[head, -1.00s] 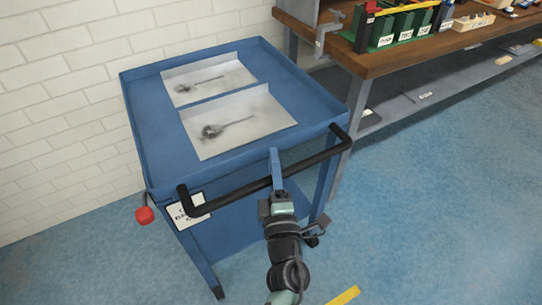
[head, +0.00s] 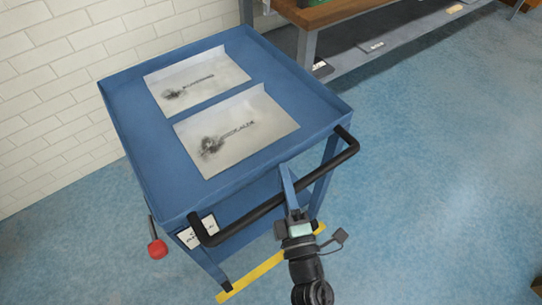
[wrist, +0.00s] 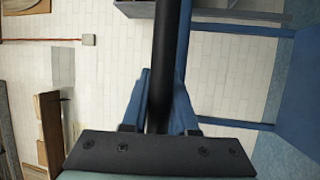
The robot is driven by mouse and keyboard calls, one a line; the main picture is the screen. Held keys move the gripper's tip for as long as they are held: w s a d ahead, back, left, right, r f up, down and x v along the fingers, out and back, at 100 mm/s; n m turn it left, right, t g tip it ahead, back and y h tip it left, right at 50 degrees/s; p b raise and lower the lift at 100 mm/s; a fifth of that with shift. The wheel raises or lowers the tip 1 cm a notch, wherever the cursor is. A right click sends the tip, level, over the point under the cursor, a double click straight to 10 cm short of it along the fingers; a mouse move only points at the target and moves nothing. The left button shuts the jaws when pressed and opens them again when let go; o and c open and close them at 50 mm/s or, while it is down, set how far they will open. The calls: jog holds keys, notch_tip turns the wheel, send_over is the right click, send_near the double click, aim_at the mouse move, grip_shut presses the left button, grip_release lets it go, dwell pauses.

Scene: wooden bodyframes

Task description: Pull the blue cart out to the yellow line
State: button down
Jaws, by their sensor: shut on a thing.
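The blue cart (head: 140,130) stands beside the white brick wall, with a flat tray top. Its black bar handle (head: 262,203) runs along the near side and also shows in the wrist view (wrist: 166,60). My gripper (head: 287,182) is shut on the handle near its middle; in the wrist view its blue fingers (wrist: 160,103) lie on either side of the bar. The yellow line (head: 262,273) is on the floor under the cart's near edge. A near leg's foot (head: 226,287) is at the line's left end. The line's middle is partly hidden by my arm and the cart.
Two grey sheets with dark marks (head: 236,130) lie on the cart top. A red knob (head: 157,249) hangs at its left side. A wooden workbench (head: 325,12) with a grey lower shelf stands behind, to the right. Blue floor to the right is clear.

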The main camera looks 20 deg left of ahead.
jog(key=shift+s+d, duration=0.8)
jog(key=shift+d, duration=0.15)
jog(key=c, duration=0.7)
grip_release()
jog(key=v, duration=1.3)
jog(key=shift+f, duration=0.1)
